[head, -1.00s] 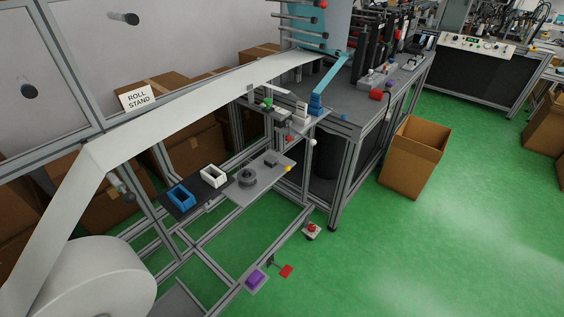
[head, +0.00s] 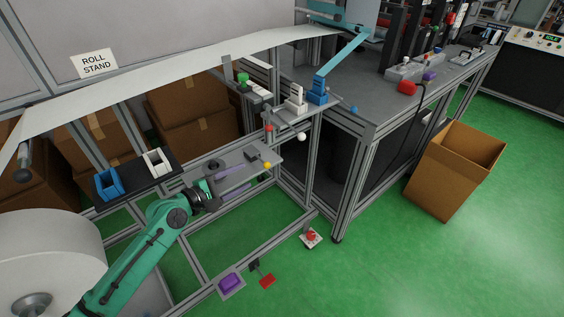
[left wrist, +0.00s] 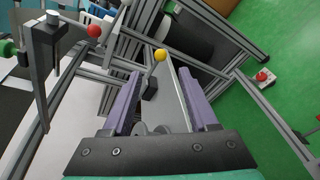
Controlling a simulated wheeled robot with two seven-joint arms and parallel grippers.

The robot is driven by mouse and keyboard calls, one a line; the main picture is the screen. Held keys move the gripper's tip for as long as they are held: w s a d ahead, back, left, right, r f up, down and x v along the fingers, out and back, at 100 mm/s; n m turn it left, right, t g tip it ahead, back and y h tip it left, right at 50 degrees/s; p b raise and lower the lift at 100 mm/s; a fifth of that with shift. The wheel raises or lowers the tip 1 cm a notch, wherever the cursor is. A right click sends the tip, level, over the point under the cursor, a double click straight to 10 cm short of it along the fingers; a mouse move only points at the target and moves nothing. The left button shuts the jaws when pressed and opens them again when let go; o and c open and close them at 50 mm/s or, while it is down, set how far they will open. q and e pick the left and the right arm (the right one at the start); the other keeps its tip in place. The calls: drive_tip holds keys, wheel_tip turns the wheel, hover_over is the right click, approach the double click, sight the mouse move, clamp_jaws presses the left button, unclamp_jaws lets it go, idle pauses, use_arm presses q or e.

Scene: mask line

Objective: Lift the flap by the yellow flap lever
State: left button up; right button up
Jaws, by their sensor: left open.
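The yellow ball of the flap lever (head: 267,165) sits at the right edge of a grey plate (head: 236,157) on the roll stand, beside a small dark block. In the left wrist view the yellow ball (left wrist: 160,55) is just beyond the fingertips, between their lines, on a dark stem. My left gripper (head: 248,175) has purple fingers, spread apart with nothing between them. It is close to the plate, left of the yellow ball and apart from it. The fingers (left wrist: 157,74) also show in the left wrist view. My right gripper is not in view.
A blue holder (head: 109,184) and a white holder (head: 157,162) stand left of the plate. A red ball (head: 268,128) and a white ball (head: 301,136) are above the lever. A purple pedal (head: 231,282) and a cardboard box (head: 452,172) are lower down. Green floor is open at right.

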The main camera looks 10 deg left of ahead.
sight(274, 162)
use_arm(q)
drive_tip(key=x, duration=1.4)
drive_tip(key=shift+f+b, duration=0.1)
drive_tip(key=shift+b, duration=0.3)
clamp_jaws()
idle(0.4)
